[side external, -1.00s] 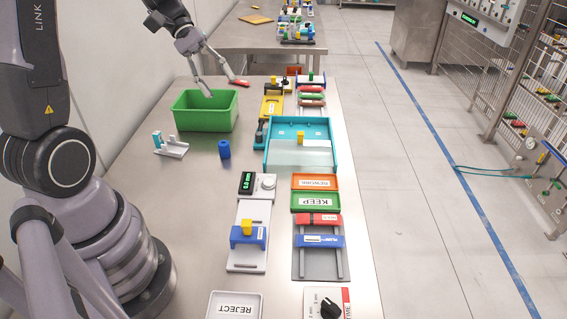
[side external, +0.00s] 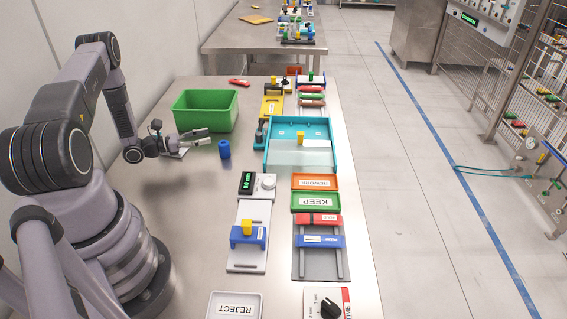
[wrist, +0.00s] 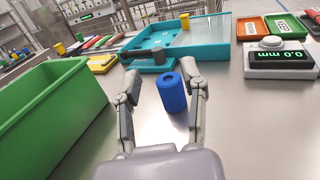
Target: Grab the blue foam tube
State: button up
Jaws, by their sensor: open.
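The blue foam tube (side external: 224,149) stands upright on the steel table, to the right of my gripper (side external: 207,137) in the side view. In the wrist view the tube (wrist: 171,92) stands ahead, between the lines of my open gripper's fingers (wrist: 163,80) and nearer the right one. The tube's hollow top shows. The gripper is low, level with the table, and holds nothing. I cannot tell whether a finger touches the tube.
A green bin (side external: 205,111) stands behind the gripper, to the left in the wrist view. A teal tray (side external: 300,122) lies beyond the tube. A white scale (side external: 258,186) sits nearer the camera. A red piece (side external: 239,83) lies behind the bin. Bare table surrounds the tube.

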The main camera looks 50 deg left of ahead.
aim_at(224, 149)
jog(key=f, duration=0.4)
jog(key=shift+w+d+f, duration=0.15)
jog(key=shift+w+f, duration=0.05)
jog(key=shift+x, duration=3.55)
jog(key=shift+r, duration=0.1)
jog(key=c, duration=0.8)
grip_shut()
